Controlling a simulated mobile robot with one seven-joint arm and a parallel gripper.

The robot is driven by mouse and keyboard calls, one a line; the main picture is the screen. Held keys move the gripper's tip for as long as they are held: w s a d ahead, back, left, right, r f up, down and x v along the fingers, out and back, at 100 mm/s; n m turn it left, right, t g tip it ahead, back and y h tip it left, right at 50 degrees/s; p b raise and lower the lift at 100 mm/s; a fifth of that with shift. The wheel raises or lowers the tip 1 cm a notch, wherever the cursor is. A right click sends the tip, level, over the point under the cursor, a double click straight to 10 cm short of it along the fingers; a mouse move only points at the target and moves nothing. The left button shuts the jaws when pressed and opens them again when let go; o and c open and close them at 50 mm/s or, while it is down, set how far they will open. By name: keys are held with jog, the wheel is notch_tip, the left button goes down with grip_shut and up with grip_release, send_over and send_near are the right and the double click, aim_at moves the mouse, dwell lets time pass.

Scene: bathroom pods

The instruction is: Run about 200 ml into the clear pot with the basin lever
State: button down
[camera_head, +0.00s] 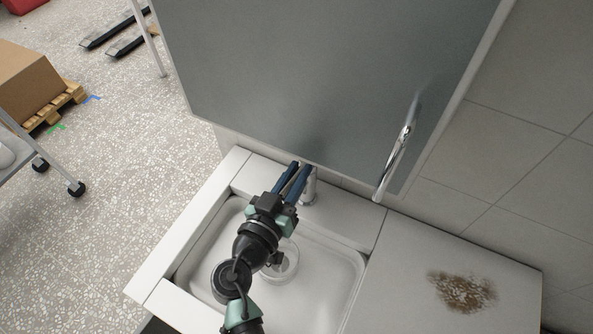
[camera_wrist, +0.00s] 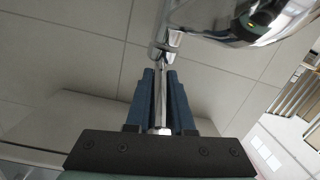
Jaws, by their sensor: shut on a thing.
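My gripper (camera_head: 292,177) has blue fingers and reaches to the chrome tap (camera_head: 309,188) at the back of the white basin (camera_head: 335,262). In the wrist view my gripper (camera_wrist: 162,80) is shut on the thin chrome basin lever (camera_wrist: 160,100), which lies between the fingers. The shiny tap body (camera_wrist: 230,18) fills the top of that view. The clear pot (camera_head: 290,262) stands in the basin below the tap, partly hidden by my arm. Its water level cannot be made out, and no stream is visible.
A grey panel (camera_head: 320,80) rises behind the basin, with a chrome bar handle (camera_head: 395,160) at its right. The white counter (camera_head: 420,270) on the right has a brown stain (camera_head: 462,291). A trolley and a pallet with a box (camera_head: 28,80) stand on the left floor.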

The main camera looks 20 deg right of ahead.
jog(key=c, duration=0.8)
grip_release()
jog(key=shift+s+a, duration=0.1)
jog(key=shift+b+v, duration=1.75)
jog(key=shift+v, duration=4.7)
jog(key=shift+f, duration=0.15)
